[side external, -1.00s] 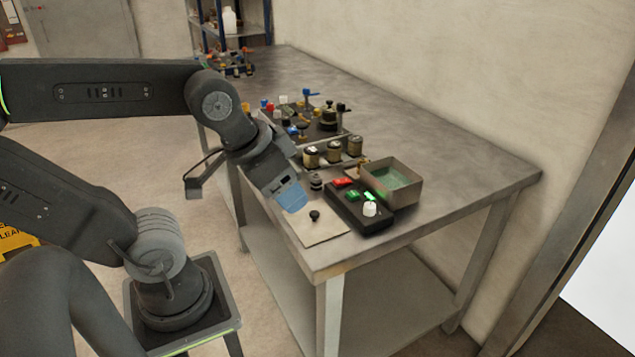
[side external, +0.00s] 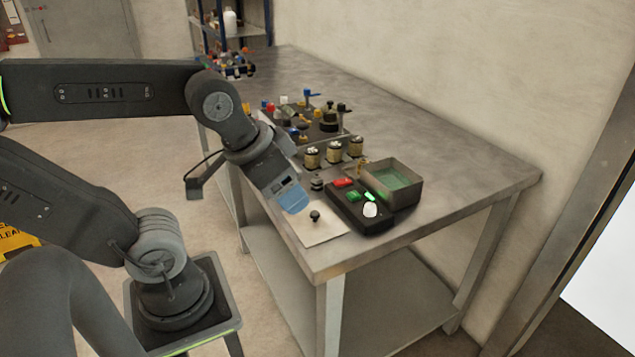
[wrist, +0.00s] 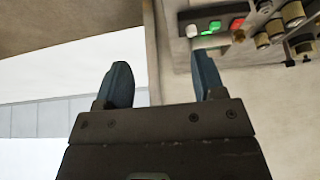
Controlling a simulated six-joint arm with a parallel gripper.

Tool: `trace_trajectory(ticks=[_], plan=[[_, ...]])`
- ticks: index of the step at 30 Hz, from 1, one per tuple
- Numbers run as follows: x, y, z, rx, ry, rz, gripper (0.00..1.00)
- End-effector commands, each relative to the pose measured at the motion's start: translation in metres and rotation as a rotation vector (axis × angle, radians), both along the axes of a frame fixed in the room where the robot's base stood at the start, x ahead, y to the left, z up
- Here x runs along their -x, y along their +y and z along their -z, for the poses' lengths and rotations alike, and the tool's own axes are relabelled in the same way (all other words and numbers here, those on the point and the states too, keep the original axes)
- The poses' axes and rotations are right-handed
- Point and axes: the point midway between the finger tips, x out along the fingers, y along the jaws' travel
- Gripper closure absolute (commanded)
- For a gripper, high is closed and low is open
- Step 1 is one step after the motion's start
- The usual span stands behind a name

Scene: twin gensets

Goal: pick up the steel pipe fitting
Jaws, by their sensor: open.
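My gripper (side external: 294,200) hangs over the near edge of the bench, tilted down, with its bluish fingers above the pale mat (side external: 322,232). In the wrist view the two fingers of my gripper (wrist: 162,74) stand apart with nothing between them. A small dark grey cylindrical piece (side external: 317,183) stands just beyond the fingers; it may be the steel pipe fitting, but it is too small to be sure. A small black knob-like piece (side external: 315,215) stands on the mat, apart from the fingers. No steel fitting is clearly identifiable in the wrist view.
A black control box (side external: 358,212) with red and green buttons and a white knob stands right of the mat. A green-bottomed open box (side external: 411,191) is behind it. Several brass-coloured cylinders (side external: 334,153) stand in a row further back. The bench's right part (side external: 470,165) is clear.

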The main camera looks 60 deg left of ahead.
Motion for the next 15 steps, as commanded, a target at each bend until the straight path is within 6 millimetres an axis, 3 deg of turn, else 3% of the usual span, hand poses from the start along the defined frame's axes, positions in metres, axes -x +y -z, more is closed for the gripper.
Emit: trace_trajectory(ticks=[5,8,15], plan=[[-0.003,0.002,-0.001,-0.017,0.006,0.016,0.37],[-0.017,0.01,-0.004,-0.087,0.036,0.088,0.37],[-0.085,0.063,-0.006,-0.405,0.231,0.507,0.37]])
